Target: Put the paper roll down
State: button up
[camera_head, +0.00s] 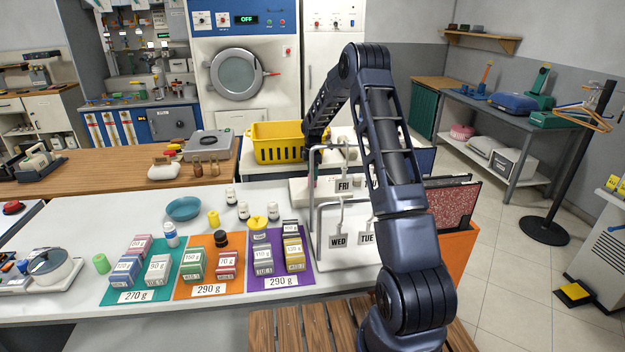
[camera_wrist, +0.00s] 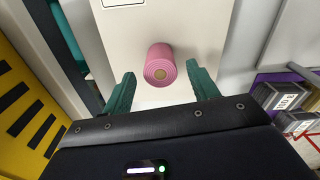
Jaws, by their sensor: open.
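The paper roll (camera_wrist: 161,66) is a pink, ribbed cylinder with a tan core, seen end-on in the wrist view. It is on or just above a pale flat surface (camera_wrist: 120,45); I cannot tell whether it touches it. My gripper (camera_wrist: 161,72) is open, with one green finger on each side of the roll and a visible gap on both sides. In the head view my gripper is largely hidden behind my own arm and the metal rack, beside the yellow basket.
A yellow slotted basket (camera_head: 288,142) stands close on the left; it also fills the left of the wrist view (camera_wrist: 30,110). A metal rack with day tags (camera_head: 338,238) stands in front. Weight blocks on a purple mat (camera_head: 258,283) lie nearby.

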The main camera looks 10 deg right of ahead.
jog(key=s+d+r+m, duration=0.1)
jog(key=s+r, duration=0.2)
jog(key=r, duration=0.4)
jog(key=s+r+m+t, duration=0.1)
jog(key=s+r+m, duration=0.1)
jog(key=s+r, duration=0.35)
jog(key=s+d+r+m, duration=0.1)
jog(key=s+r, duration=0.1)
jog(key=r, duration=0.6)
jog(key=s+d+r+m+t, duration=0.1)
jog(key=s+r+m, duration=0.2)
jog(key=s+r, duration=0.3)
jog(key=s+d+r+m, duration=0.2)
jog(key=s+r, duration=0.2)
jog(key=s, duration=0.4)
jog(key=s+d+m+t, duration=0.2)
jog(key=s+m, duration=0.8)
jog(key=s, duration=2)
jog(key=shift+s+d+f+m+t, duration=0.15)
jog(key=shift+d+f+m+t, duration=0.2)
jog(key=shift+d, duration=0.2)
jog(key=shift+o, duration=0.4)
